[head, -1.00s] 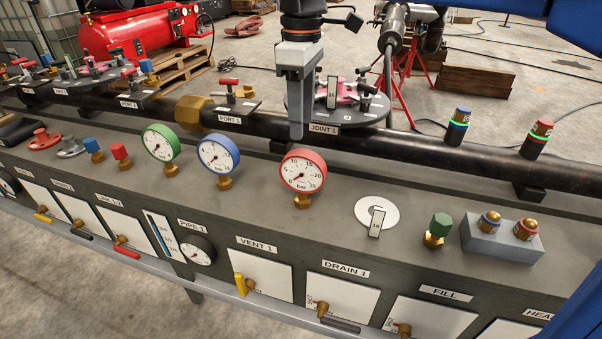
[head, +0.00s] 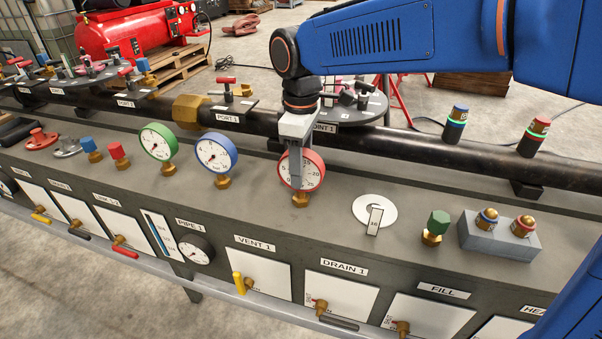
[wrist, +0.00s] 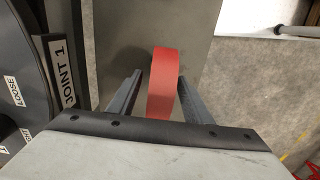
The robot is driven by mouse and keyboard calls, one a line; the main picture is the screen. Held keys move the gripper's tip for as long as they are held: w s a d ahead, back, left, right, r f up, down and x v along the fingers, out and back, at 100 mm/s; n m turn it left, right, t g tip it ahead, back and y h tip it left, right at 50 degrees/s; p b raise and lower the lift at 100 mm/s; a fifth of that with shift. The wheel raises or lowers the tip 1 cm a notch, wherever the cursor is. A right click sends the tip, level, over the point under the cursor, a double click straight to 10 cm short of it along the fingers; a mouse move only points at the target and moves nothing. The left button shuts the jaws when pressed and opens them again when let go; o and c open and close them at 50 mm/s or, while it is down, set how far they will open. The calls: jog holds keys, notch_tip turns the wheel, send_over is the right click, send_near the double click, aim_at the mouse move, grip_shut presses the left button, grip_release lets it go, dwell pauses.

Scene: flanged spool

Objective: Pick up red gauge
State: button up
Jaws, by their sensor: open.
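The red gauge (head: 312,181) stands upright on its brass fitting (head: 301,200) on the grey bench top in the head view. My gripper (head: 296,186) is in front of part of its dial there, pointing down. In the wrist view the gauge's red rim (wrist: 162,85) shows from above, between the two fingers of my gripper (wrist: 155,88). The fingers are open, one on each side, with a clear gap on the left and a narrower one on the right. The gauge's lower part and fitting are hidden in the wrist view.
A blue gauge (head: 216,153) and a green gauge (head: 158,142) stand to the left. A black pipe (head: 390,139) runs behind, with a round flange plate (head: 372,108). A white disc with a tag (head: 364,209) lies to the right, with clear bench between.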

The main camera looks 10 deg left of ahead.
jog(key=shift+f, duration=1)
grip_shut()
jog(key=shift+r, duration=0.1)
